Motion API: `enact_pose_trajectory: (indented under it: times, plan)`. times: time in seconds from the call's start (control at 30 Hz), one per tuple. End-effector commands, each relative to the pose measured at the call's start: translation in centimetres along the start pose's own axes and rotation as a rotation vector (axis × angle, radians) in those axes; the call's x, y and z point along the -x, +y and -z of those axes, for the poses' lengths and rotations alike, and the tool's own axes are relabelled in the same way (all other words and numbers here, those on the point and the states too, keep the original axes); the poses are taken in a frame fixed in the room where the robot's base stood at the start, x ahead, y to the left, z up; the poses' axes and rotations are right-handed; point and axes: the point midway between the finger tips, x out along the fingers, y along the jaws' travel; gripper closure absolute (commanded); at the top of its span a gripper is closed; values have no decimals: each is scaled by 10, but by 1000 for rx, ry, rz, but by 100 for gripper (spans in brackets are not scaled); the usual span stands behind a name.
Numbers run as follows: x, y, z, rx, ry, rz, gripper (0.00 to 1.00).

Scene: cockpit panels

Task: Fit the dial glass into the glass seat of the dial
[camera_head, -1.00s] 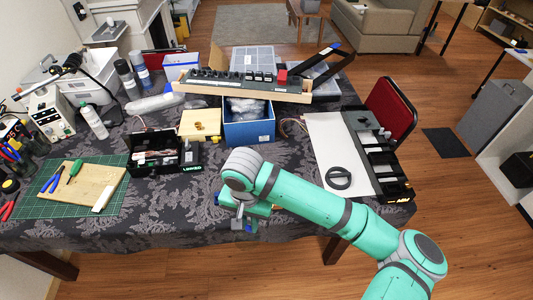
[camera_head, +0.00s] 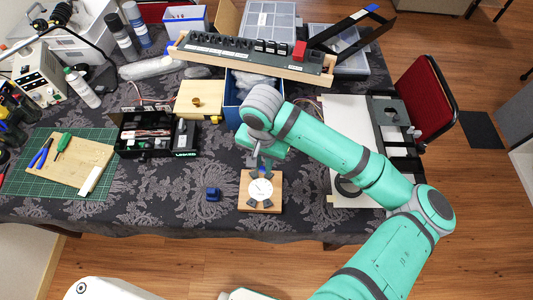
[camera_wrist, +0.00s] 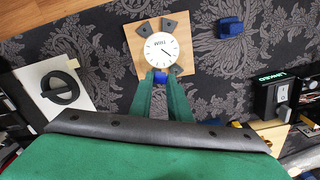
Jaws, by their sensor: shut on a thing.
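The dial (camera_head: 261,190) is a white round face with a dark needle, on a small wooden board (camera_head: 246,203) near the table's front edge. Grey corner blocks stand around it. The dial (camera_wrist: 161,49) also shows in the wrist view, ahead of my fingertips. My gripper (camera_wrist: 160,80) is shut on a small blue piece (camera_wrist: 160,75) at the edge of the dial face. In the head view my gripper (camera_head: 261,166) is at the far side of the dial. I cannot make out a clear glass disc, nor whether the blue piece belongs to it or touches the dial.
A separate blue block (camera_head: 213,194) lies on the cloth left of the board. An open black box (camera_head: 157,136) and a blue bin (camera_head: 235,95) stand behind. Cloth in front-left is clear.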

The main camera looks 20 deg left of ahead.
Motion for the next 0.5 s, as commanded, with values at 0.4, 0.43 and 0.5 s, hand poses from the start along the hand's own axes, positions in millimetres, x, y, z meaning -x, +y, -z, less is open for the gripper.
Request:
enact_pose_trajectory:
  times: [0.4, 0.43, 0.5]
  plan:
    - [-3, 1, -1, -1, -1, -1, 100]
    - [-4, 1, -1, -1, -1, -1, 100]
    - [-8, 1, -1, -2, -2, 0, 100]
